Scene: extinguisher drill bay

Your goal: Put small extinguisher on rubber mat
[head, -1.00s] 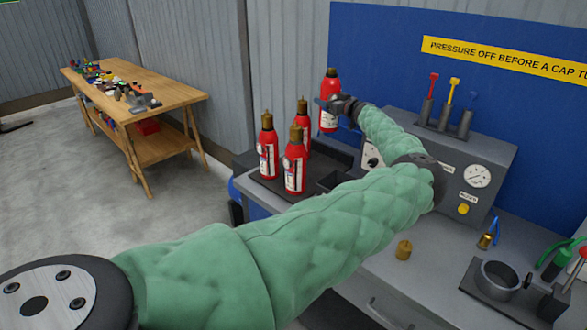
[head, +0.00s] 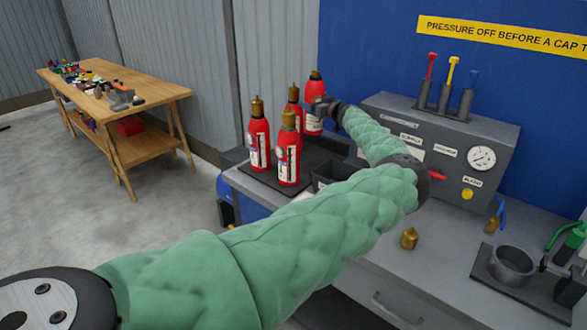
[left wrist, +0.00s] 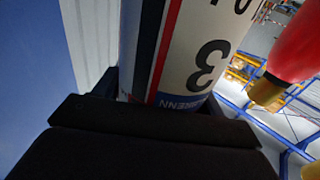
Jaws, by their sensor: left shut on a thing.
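Three red extinguishers with brass caps, at left (head: 259,137), front (head: 289,157) and back (head: 294,104), stand upright on a black mat (head: 322,150) at the bench's left end. My left gripper (head: 319,107) is shut on another red extinguisher (head: 315,88), with a dark top and no brass cap. It is upright at the mat's back right; I cannot tell if its base touches the mat. The left wrist view shows its white label (left wrist: 195,50) with a "3" close up, above the dark jaws (left wrist: 160,125). My right gripper is out of view.
A small dark open bin (head: 329,173) sits at the mat's front right. A grey gauge panel (head: 455,155) stands right of my forearm. A loose brass cap (head: 409,238) and a grey ring fixture (head: 513,265) are on the bench. In the wrist view another extinguisher (left wrist: 298,45) is near.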

